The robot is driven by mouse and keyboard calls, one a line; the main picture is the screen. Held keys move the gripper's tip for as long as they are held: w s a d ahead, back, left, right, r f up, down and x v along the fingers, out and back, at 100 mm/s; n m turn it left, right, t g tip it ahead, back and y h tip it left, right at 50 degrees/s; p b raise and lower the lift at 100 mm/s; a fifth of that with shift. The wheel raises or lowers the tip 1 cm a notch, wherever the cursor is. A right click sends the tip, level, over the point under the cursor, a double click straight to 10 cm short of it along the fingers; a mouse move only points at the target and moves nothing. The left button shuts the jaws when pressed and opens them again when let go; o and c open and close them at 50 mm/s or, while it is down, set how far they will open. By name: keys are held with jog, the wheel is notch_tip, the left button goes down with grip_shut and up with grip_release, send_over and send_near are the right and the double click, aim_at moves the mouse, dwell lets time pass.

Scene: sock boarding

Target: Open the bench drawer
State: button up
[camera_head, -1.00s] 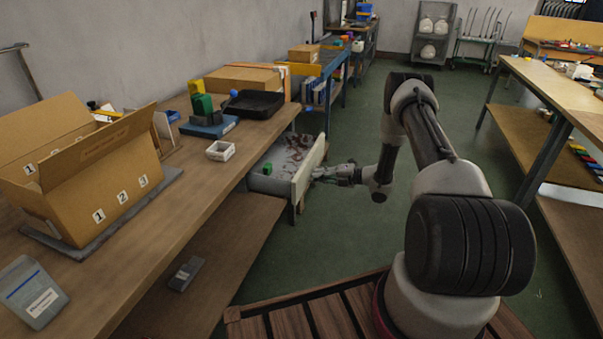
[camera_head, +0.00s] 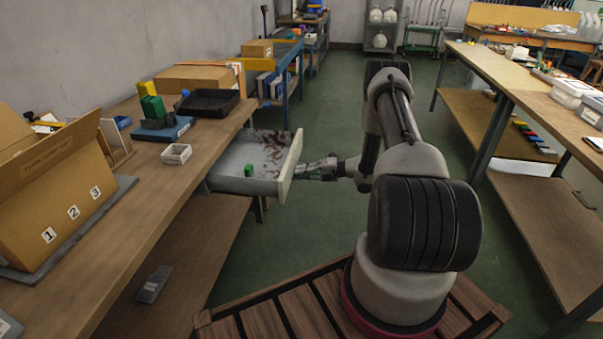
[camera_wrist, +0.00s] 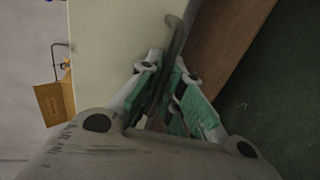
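The bench drawer (camera_head: 232,172) is pulled well out from under the left workbench (camera_head: 165,185). Its pale front panel (camera_head: 291,168) faces my arm, and it also shows in the wrist view (camera_wrist: 110,45). My gripper (camera_head: 302,173) is at the outer face of the front panel. In the wrist view, the grey bar handle (camera_wrist: 175,36) runs down between the green-padded fingers of my gripper (camera_wrist: 168,76), which are closed around it. The handle is hidden in the head view.
The bench carries a numbered cardboard box (camera_head: 60,205), a small white bin (camera_head: 176,153) and a black tray (camera_head: 208,102). A lower shelf (camera_head: 180,250) lies under it. Another table (camera_head: 500,75) stands at right.

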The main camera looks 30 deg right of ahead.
jog(key=shift+o, duration=0.7)
jog(key=v, duration=1.2)
